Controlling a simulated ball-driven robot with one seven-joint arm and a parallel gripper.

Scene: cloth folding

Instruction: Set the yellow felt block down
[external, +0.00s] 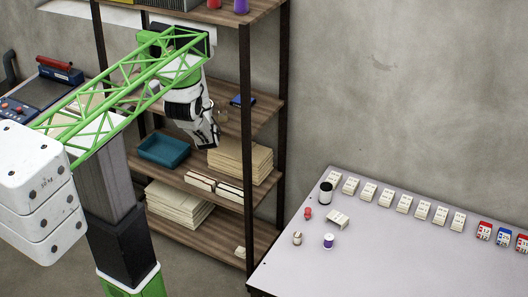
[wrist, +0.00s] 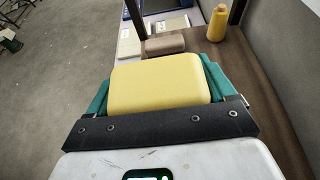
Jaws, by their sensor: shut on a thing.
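The yellow felt block (wrist: 158,82) fills the middle of the wrist view. My gripper (wrist: 155,70) has one green finger on each side of it and is shut on it. In the external view my gripper (external: 208,138) hangs at the shelving unit, in front of the middle shelves. The yellow block cannot be made out there. In the wrist view a brown wooden shelf board (wrist: 238,62) lies beyond and to the right of the block. Whether the block touches any surface is hidden.
A teal tray (external: 162,150) and stacked cream sheets (external: 240,160) sit on a shelf. A dark upright post (external: 246,130) bounds the shelves. A grey table (external: 390,250) holds several small blocks.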

